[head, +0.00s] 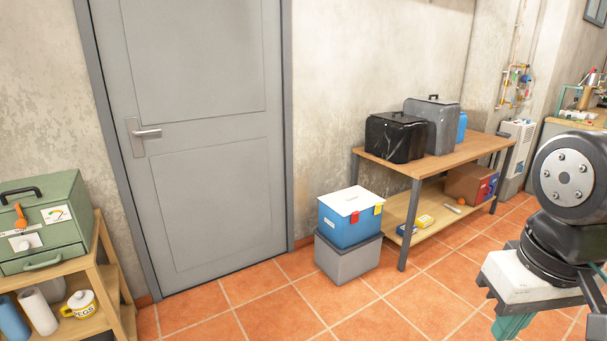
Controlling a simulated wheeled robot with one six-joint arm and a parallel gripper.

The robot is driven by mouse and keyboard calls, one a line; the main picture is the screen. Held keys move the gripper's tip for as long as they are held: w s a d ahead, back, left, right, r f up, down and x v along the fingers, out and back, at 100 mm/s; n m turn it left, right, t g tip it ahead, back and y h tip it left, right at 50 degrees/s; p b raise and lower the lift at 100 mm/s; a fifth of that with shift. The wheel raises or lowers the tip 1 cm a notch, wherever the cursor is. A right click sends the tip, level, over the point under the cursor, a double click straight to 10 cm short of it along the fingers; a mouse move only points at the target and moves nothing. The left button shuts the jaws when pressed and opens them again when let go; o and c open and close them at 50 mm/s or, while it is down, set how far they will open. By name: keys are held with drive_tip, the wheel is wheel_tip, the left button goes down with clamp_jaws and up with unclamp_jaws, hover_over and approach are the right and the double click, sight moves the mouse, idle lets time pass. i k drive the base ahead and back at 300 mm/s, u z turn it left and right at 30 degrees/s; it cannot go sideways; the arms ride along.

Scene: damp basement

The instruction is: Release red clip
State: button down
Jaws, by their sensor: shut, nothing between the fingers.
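A blue box (345,228) with a white lid (351,200) stands on a grey box on the floor, right of the door. The lid lies flat on the box. The red clip (355,217) sits at the lid's edge, near the front right corner. A yellow clip (378,210) sits on the right side. Whether the clips are fastened is too small to tell. My gripper is not in view; only part of my arm shows at the right edge, well apart from the box.
The grey box (347,262) is under the blue box. A wooden table (450,155) with black and grey cases stands to the right. A grey door (195,130) is behind at left. A shelf with a green toolbox (45,222) stands far left. The tiled floor in front is clear.

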sight(354, 215)
drive_tip(key=z, duration=0.1)
drive_tip(key=i, duration=3.25)
drive_tip(key=z, duration=0.15)
